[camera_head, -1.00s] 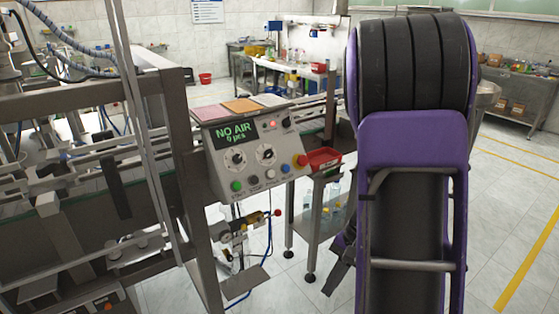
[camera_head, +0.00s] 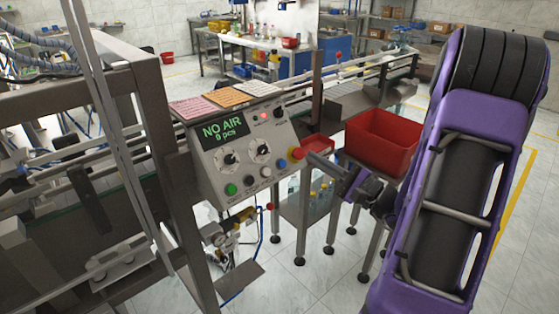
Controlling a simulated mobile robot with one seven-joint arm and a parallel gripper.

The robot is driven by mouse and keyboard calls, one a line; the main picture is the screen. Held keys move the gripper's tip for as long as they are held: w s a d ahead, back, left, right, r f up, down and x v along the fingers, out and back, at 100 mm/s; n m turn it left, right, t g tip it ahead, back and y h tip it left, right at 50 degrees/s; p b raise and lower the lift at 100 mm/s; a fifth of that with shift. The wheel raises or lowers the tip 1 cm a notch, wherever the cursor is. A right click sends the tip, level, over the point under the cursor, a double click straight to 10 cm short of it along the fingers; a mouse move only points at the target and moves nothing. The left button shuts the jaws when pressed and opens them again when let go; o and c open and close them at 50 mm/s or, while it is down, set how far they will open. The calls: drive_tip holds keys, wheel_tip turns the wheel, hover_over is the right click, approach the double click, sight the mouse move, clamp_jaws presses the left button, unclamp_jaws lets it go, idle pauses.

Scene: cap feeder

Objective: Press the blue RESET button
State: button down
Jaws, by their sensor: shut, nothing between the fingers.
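The blue button (camera_head: 281,163) sits at the right end of the lower button row on the grey control panel (camera_head: 215,165). The red emergency knob on its yellow base (camera_head: 298,154) is just right of and above it. The panel's display (camera_head: 223,131) reads "NO AIR" and "0 pcs". My gripper (camera_head: 312,160) is shut and empty. It points left towards the panel's right edge, near the red knob in the picture. I cannot tell its exact gap in depth. The blue button is fully visible and nothing appears to touch it.
A green button (camera_head: 231,189), a dark button and a white button (camera_head: 265,172) share the row. A large red bin (camera_head: 383,140) stands behind my gripper, with a smaller red tray (camera_head: 317,144) beside it. The machine frame (camera_head: 165,130) stands left of the panel.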

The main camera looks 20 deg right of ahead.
sight(282, 164)
idle(0.3)
drive_tip(key=shift+w+a+f+b, duration=0.4)
drive_tip(key=shift+w+f+b, duration=0.2)
drive_tip(key=shift+w+f, duration=0.4)
drive_tip(key=shift+w+a+f+b, duration=0.5)
drive_tip(key=shift+w+f, duration=0.2)
drive_tip(key=shift+w, duration=0.55)
drive_tip(key=shift+w+a+f+b, duration=0.35)
drive_tip(key=shift+w+f+b, duration=0.3)
drive_tip(key=shift+w+f, duration=0.35)
drive_tip(key=shift+w+r, duration=0.1)
drive_tip(key=shift+w, duration=0.05)
drive_tip(key=shift+w+a+f+b, duration=0.1)
drive_tip(key=shift+w+f+b, duration=0.1)
drive_tip(key=shift+w+b, duration=0.15)
drive_tip(key=shift+w+a+f+b, duration=0.15)
drive_tip(key=shift+w+f+b, duration=0.1)
drive_tip(key=shift+b, duration=0.1)
drive_tip(key=shift+s+r, duration=0.1)
idle(0.4)
drive_tip(key=shift+s+d+r, duration=0.25)
drive_tip(key=shift+s+r, duration=0.15)
drive_tip(key=shift+s, duration=0.15)
